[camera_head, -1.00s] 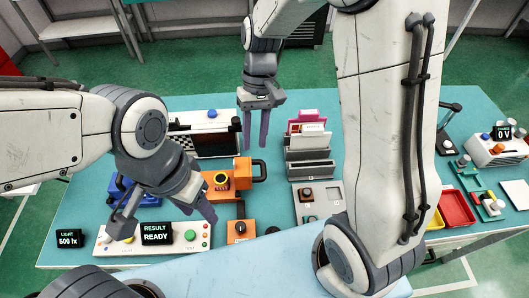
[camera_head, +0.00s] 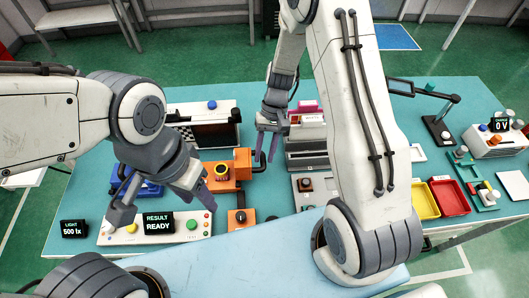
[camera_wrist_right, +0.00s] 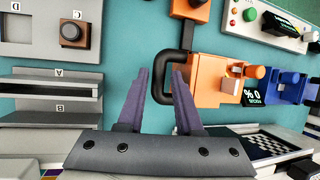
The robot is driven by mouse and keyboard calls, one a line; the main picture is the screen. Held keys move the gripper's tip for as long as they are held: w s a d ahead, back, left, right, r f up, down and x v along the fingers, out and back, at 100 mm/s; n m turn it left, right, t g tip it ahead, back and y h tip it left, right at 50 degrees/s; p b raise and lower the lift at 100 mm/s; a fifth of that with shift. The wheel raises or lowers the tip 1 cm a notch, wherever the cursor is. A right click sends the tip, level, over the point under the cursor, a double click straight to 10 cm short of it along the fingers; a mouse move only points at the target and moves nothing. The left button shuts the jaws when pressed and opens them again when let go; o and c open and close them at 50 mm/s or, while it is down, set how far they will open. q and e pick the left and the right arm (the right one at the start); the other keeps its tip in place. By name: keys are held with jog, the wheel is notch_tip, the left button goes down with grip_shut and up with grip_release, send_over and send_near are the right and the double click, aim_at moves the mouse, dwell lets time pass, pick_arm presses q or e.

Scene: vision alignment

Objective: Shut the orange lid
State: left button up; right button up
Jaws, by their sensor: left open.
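I cannot clearly tell the lid's edges from the body. My right gripper (camera_head: 266,157) is open and points down just right of the orange unit. In the right wrist view its fingertips (camera_wrist_right: 160,70) are apart and empty, the right one close to the handle; contact is unclear. My left gripper (camera_head: 166,208) is open and empty over the "RESULT READY" panel.
The panel (camera_head: 115,236) with buttons lies in front at left, and a blue device (camera_head: 145,188) behind it. An orange knob box (camera_head: 240,218) sits in front of the orange unit. Grey slotted racks (camera_head: 306,150) stand to the right. Yellow and red trays (camera_head: 455,203) lie further right.

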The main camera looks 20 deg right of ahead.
jog(key=shift+s+f, duration=0.1)
jog(key=shift+f, duration=0.2)
grip_shut()
dwell(1.3)
